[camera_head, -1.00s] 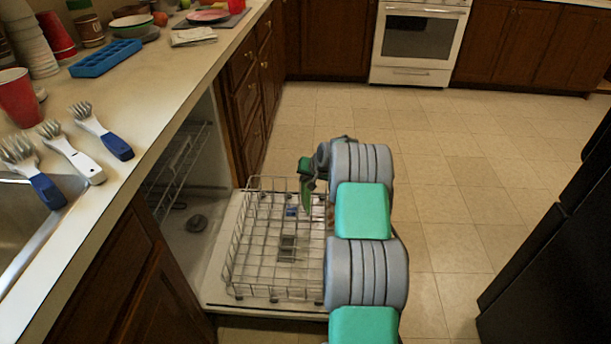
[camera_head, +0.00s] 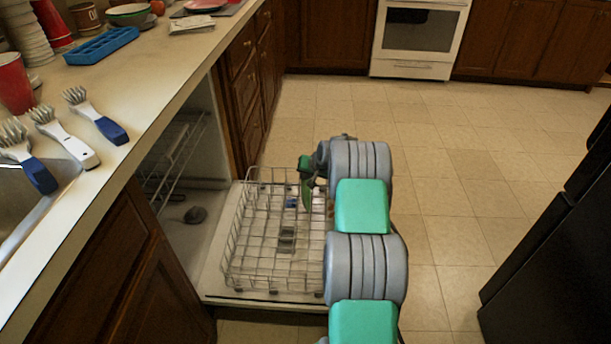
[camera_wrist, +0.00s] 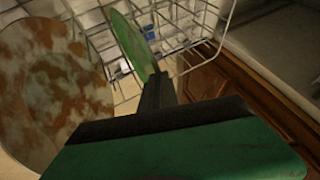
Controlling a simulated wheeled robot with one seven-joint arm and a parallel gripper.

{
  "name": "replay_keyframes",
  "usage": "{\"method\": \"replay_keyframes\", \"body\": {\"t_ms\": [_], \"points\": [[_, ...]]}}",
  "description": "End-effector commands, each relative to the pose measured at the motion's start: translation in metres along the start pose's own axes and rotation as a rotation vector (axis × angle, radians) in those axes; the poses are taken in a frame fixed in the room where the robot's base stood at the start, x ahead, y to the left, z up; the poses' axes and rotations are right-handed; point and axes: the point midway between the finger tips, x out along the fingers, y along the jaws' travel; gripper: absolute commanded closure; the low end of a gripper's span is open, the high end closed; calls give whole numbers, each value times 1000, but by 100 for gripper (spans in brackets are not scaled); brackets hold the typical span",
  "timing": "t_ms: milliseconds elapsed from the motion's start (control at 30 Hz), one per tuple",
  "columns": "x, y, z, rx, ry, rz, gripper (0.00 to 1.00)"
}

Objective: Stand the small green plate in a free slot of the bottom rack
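The small green plate (camera_wrist: 132,45) shows nearly edge-on in the wrist view. The dark fingers of my gripper (camera_wrist: 157,88) are shut on its near edge. In the head view the plate (camera_head: 307,196) is a thin green sliver below my gripper (camera_head: 309,180), at the right side of the bottom rack (camera_head: 232,262). The rack is pulled out on the open dishwasher door. Its wires show behind the plate in the wrist view (camera_wrist: 205,35). My arm hides part of the rack's right side. I cannot tell whether the plate touches the wires or is in a slot.
A mottled brown and white disc (camera_wrist: 45,95) is close by at left in the wrist view. A small blue item (camera_head: 291,203) shows in the rack. The counter (camera_head: 150,85) at left holds brushes and dishes. Open floor (camera_head: 450,190) lies to the right.

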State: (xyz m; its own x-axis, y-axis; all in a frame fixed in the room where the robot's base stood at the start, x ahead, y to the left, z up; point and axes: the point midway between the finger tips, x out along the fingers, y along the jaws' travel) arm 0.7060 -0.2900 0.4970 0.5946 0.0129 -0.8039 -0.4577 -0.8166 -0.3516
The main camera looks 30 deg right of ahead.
Motion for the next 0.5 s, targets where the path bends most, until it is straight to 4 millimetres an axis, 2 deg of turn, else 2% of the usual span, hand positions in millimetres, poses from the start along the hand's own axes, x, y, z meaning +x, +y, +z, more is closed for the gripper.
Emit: {"method": "replay_keyframes", "body": {"t_ms": [500], "points": [[5,2,2,-1,3,-1,100]]}}
